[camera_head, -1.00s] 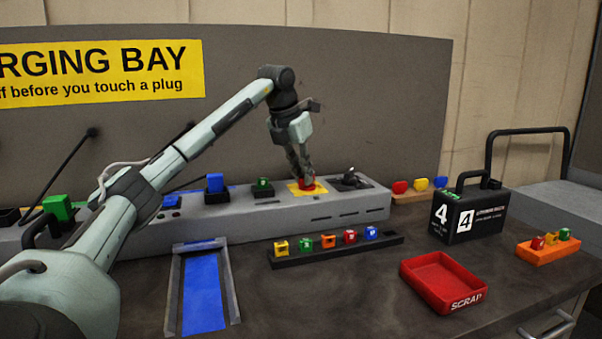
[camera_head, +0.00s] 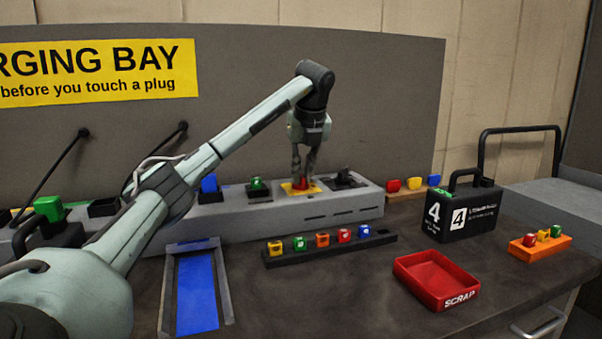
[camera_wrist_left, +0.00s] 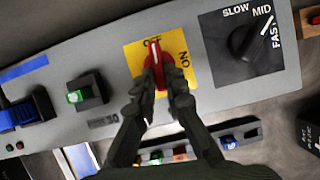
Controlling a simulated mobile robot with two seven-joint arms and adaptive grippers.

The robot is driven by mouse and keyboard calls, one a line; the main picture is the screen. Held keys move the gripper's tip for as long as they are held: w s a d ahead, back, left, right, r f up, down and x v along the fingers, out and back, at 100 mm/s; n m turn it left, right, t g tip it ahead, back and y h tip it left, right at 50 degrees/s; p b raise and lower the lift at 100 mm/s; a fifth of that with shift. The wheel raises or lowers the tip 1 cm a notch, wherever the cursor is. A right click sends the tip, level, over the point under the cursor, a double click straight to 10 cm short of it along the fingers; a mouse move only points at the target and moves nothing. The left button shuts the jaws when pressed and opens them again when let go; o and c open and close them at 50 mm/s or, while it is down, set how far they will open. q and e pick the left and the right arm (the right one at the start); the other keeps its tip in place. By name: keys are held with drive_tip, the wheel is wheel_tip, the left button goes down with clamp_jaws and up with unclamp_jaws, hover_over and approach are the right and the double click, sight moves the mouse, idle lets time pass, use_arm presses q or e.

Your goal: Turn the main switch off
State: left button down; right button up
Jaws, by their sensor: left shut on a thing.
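The main switch is a red knob (camera_wrist_left: 150,90) on a yellow plate (camera_wrist_left: 179,58) marked OFF and ON, set in the grey charger console (camera_head: 235,214). In the wrist view the white line on the knob points up toward OFF. My left gripper (camera_wrist_left: 161,92) has its two fingers on either side of the red knob and is shut on it. In the head view the left gripper (camera_head: 303,178) reaches straight down onto the red knob (camera_head: 301,184). My right gripper is not in view.
A black speed dial (camera_wrist_left: 246,42) sits right of the switch. A green plug (camera_head: 257,183) and a blue plug (camera_head: 209,184) stand to its left. In front lie a rack of small coloured blocks (camera_head: 386,239), a red scrap tray (camera_head: 436,280) and a black battery (camera_head: 462,222).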

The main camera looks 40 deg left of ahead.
use_arm(q)
drive_tip(key=shift+w+n, duration=0.1)
drive_tip(key=shift+n, duration=0.5)
drive_tip(key=c, duration=1.6)
unclamp_jaws()
drive_tip(key=v, duration=1.2)
drive_tip(key=shift+w, duration=0.15)
drive_tip(key=shift+d, duration=0.1)
